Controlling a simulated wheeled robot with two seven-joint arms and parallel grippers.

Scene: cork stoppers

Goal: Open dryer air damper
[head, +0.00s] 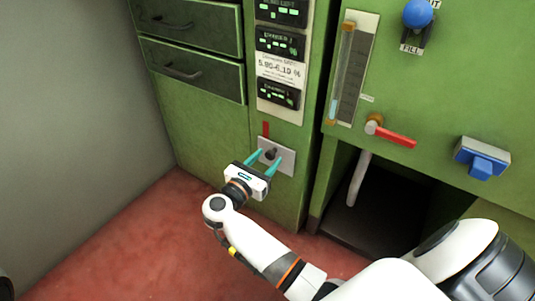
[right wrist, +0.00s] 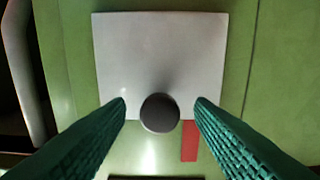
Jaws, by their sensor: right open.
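A pale square metal plate (head: 285,163) with a dark round knob (head: 270,153) is on the green front, low under the display panel. This looks like the air damper control. A red strip (head: 265,129) sits just above the plate. In the right wrist view the knob (right wrist: 160,114) stands out from the plate (right wrist: 160,45), with the red strip (right wrist: 190,142) below it. My right gripper (head: 268,160) is open in front of the plate, its teal fingers on either side of the knob. A gap shows between the knob and each fingertip. My left gripper is not in view.
Above the plate is a column of dark displays (head: 280,45). To the right are a red-handled valve (head: 390,136), a blue-handled switch (head: 481,160) and a dark open recess (head: 385,215) with a pale pipe (head: 358,178). A grey wall (head: 70,120) stands at left. The red floor (head: 150,240) is clear.

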